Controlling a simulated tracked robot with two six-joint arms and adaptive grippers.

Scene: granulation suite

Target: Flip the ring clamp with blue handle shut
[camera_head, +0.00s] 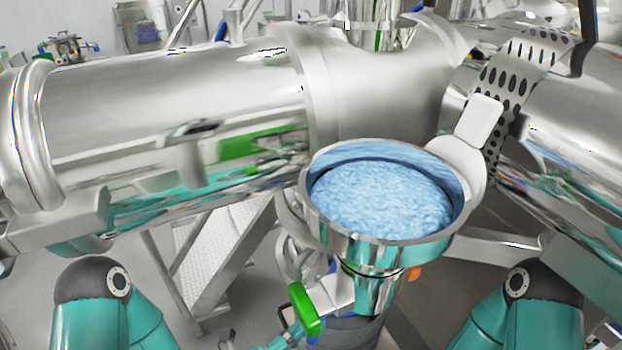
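I cannot make out the ring clamp with the blue handle clearly. A green handle (305,309) sits below the bowl-shaped steel funnel (372,250), at the lower middle. A small blue patch (313,340) shows just under the green handle, at the bottom edge; I cannot tell whether it belongs to the clamp. A small orange part (413,273) shows at the right of the funnel's neck. My teal arms show at the lower left and lower right, only as upper links with grey joints.
The funnel holds light blue granular material (380,198). A large steel cylinder (170,110) spans the left and middle. Another steel vessel (570,150) with a perforated strap (510,80) stands at right. Metal steps (215,260) are behind, below the left cylinder.

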